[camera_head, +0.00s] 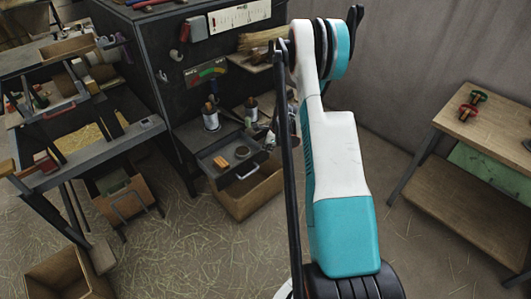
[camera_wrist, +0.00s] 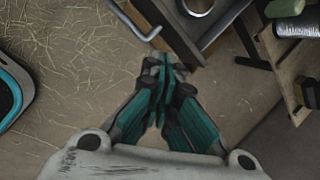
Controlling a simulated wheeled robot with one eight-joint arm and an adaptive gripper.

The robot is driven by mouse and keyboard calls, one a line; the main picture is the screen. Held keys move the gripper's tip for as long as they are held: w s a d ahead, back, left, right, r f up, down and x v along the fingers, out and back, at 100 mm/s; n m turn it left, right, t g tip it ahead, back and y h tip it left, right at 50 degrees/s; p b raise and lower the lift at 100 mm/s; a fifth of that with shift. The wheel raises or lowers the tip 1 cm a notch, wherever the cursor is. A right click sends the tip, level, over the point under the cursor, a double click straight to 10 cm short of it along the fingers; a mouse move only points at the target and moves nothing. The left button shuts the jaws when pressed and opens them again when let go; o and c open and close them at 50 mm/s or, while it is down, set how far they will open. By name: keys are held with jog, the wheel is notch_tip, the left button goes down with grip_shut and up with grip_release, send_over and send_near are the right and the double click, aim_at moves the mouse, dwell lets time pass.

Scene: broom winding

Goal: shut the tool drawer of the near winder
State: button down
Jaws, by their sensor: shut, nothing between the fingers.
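A grey tool drawer (camera_head: 225,166) stands pulled out from the dark machine at the centre of the head view. In the wrist view the handle (camera_wrist: 138,27) and the dark drawer edge (camera_wrist: 168,33) show at the top, with part of a round tin (camera_wrist: 198,5). My gripper (camera_wrist: 163,62) is shut and empty, its tips close to the drawer front and just below the handle's end. Contact cannot be told. My arm hides the gripper in the head view.
A cluttered bench (camera_head: 95,150) with another drawer is at left. A wooden table (camera_head: 490,125) stands at right. Straw-strewn floor (camera_head: 180,245) is clear in front.

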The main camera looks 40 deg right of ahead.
jog(key=s+d+m, duration=0.2)
jog(key=m, duration=0.2)
jog(key=m+b, duration=0.3)
jog(key=b, duration=0.1)
send_near(265, 152)
jog(key=s+a+f, duration=0.3)
jog(key=s+f, duration=0.1)
jog(key=shift+w+f+b, duration=0.1)
jog(key=shift+w+b, duration=0.2)
jog(key=shift+w, duration=0.7)
jog(key=shift+w+f+b, duration=0.15)
jog(key=shift+w+b, duration=0.15)
jog(key=shift+w, duration=0.7)
